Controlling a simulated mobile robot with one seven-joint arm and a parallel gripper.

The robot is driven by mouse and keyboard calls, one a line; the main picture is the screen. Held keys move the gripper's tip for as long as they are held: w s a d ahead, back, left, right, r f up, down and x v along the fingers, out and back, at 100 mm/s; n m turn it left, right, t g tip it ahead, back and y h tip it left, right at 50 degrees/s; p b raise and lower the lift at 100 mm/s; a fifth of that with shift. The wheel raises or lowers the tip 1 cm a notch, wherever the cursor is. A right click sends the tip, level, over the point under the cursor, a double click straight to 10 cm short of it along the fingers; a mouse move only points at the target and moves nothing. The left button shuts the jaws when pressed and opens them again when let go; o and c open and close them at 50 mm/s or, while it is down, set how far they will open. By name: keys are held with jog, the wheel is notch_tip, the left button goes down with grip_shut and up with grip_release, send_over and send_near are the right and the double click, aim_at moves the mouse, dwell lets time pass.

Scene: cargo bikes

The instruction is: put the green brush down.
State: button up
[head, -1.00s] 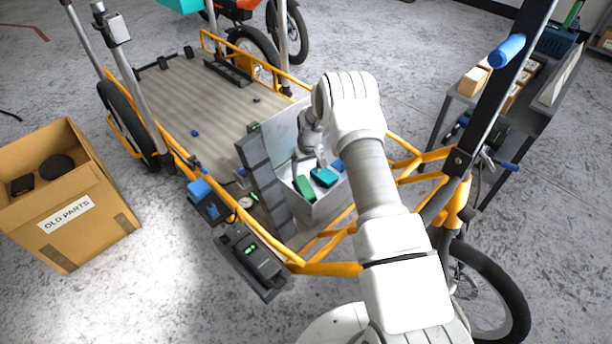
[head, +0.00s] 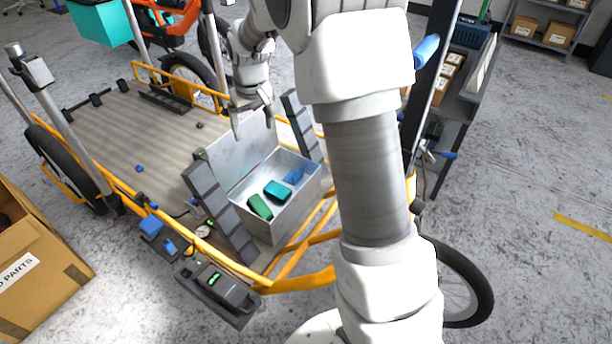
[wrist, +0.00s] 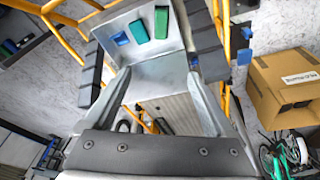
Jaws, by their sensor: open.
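The green brush (head: 260,207) lies in the open metal box (head: 287,219) at the front of the cargo bike's deck, at the left end of the row inside. It also shows in the wrist view (wrist: 161,22), near the top. My gripper (head: 254,122) is open and empty above the back of the box, apart from the brush. In the wrist view both fingers are spread with nothing between them. A teal piece (head: 278,191) and a blue piece (head: 293,175) lie in the box to the right of the brush.
Dark ribbed panels stand at the box's left (head: 222,196) and right (head: 303,125). Yellow frame rails (head: 290,262) run along the front. A cardboard box (head: 45,275) stands on the floor at left. The bike deck (head: 140,115) behind is mostly clear.

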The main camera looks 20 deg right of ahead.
jog(key=s+r+m+t, duration=0.1)
jog(key=s+r, duration=0.6)
jog(key=s, duration=0.4)
jog(key=s+r+t, duration=0.1)
jog(key=s+r, duration=0.6)
jog(key=s, duration=1.4)
jog(key=shift+f+m+t, duration=0.3)
jog(key=shift+f, duration=0.1)
jog(key=shift+r, duration=0.1)
notch_tip(320, 180, up, 24)
jog(key=p, duration=2.4)
